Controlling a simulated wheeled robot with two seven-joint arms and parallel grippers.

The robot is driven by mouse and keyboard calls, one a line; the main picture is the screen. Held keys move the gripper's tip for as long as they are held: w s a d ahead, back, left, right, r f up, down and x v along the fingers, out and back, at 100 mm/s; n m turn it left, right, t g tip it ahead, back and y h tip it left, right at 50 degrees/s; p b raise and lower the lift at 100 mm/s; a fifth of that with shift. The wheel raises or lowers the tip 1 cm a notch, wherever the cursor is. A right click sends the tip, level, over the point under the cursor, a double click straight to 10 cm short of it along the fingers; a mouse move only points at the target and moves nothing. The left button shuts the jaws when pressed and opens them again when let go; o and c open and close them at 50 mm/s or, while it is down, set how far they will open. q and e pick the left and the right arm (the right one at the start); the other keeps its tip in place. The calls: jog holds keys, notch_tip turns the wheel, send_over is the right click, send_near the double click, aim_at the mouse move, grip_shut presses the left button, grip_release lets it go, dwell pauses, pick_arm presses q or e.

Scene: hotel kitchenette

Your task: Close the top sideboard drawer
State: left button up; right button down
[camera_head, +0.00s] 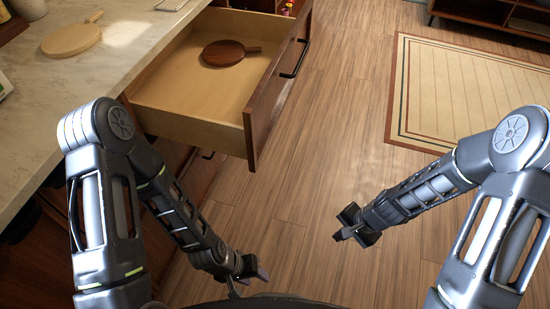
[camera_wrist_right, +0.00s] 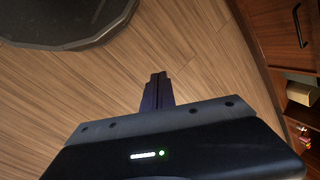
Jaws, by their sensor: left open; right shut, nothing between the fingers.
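The top sideboard drawer (camera_head: 190,108) is pulled out from under the counter in the head view. Its wooden front has a dark bar handle (camera_head: 296,58). A dark round wooden board with a handle (camera_head: 224,53) lies inside it. My left gripper (camera_head: 250,279) is low, in front of the sideboard, below and apart from the drawer; it is open and holds nothing. My right gripper (camera_head: 343,228) is over the floor, to the right of the drawer and apart from it. It is shut and empty, and its fingers (camera_wrist_right: 157,90) also show together in the right wrist view.
The pale counter (camera_head: 115,55) above carries a light round board (camera_head: 71,39). A lower drawer handle (camera_head: 208,155) shows below the open drawer. A striped rug (camera_head: 475,95) lies at right, with a low shelf (camera_head: 495,15) behind. The wooden floor (camera_head: 330,120) between is clear.

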jog(key=w+a+r+m+t+y+b, duration=0.2)
jog(key=w+a+r+m+y+b, duration=0.1)
jog(key=w+r+m+y+b, duration=0.55)
pick_arm(q)
notch_tip(320, 180, down, 9)
jog(key=p, duration=0.2)
jog(key=shift+f, duration=0.2)
pick_arm(e)
jog(key=w+a+r+m+y, duration=0.1)
jog(key=r+m+y, duration=0.1)
jog(key=r, duration=0.6)
jog(key=w+a+r+m+t+y, duration=0.1)
jog(key=w+a+r+y, duration=0.1)
jog(key=r, duration=0.5)
jog(key=shift+w+r+m+y, duration=0.2)
jog(key=shift+r+m+y, duration=0.15)
jog(key=shift+y, duration=0.4)
pick_arm(q)
jog(key=shift+w, duration=0.1)
notch_tip(320, 180, down, 2)
jog(key=shift+b, duration=0.85)
pick_arm(e)
send_near(263, 132)
jog(key=x, duration=0.7)
jog(key=shift+s+r, duration=0.1)
jog(key=shift+s, duration=0.1)
